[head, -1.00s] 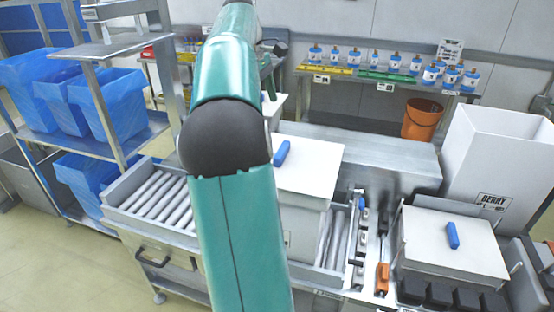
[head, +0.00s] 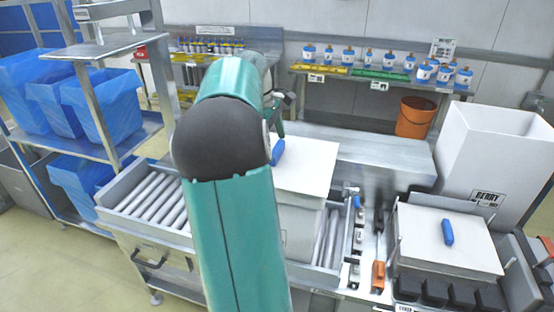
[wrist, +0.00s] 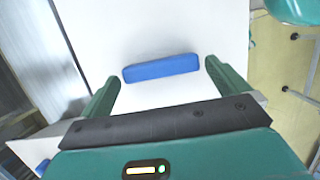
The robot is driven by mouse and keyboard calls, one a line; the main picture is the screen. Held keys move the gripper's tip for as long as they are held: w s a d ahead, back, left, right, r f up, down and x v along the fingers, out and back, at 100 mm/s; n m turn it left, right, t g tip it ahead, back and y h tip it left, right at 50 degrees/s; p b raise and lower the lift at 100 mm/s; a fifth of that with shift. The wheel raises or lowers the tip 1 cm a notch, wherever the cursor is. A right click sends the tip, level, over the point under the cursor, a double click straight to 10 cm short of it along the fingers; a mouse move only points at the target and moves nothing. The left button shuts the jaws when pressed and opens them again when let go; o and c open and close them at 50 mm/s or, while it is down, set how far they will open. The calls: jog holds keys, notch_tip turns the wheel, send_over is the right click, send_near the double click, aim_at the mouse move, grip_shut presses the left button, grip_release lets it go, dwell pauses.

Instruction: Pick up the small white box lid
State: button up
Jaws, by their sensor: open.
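A white lid (head: 308,168) with a blue bar handle (head: 278,152) lies on the box on the roller conveyor, mid-picture in the head view. My gripper (head: 277,125) is just above this handle, partly behind my own arm. In the wrist view, my gripper (wrist: 162,74) is open, with one green finger near each end of the blue handle (wrist: 161,68) on the white lid (wrist: 165,25). Contact cannot be told. A second white lid (head: 415,235) with a blue handle (head: 447,232) lies at the right in the head view.
An open white carton (head: 492,150) stands at the right, behind the second lid. A strip of tools (head: 368,245) runs between the two lids. Blue-lined bins (head: 100,105) fill the left shelf. A bench with several bottles (head: 390,62) and an orange bucket (head: 415,118) are behind.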

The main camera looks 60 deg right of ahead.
jog(key=shift+x, duration=1)
jog(key=c, duration=0.8)
jog(key=shift+r, duration=0.15)
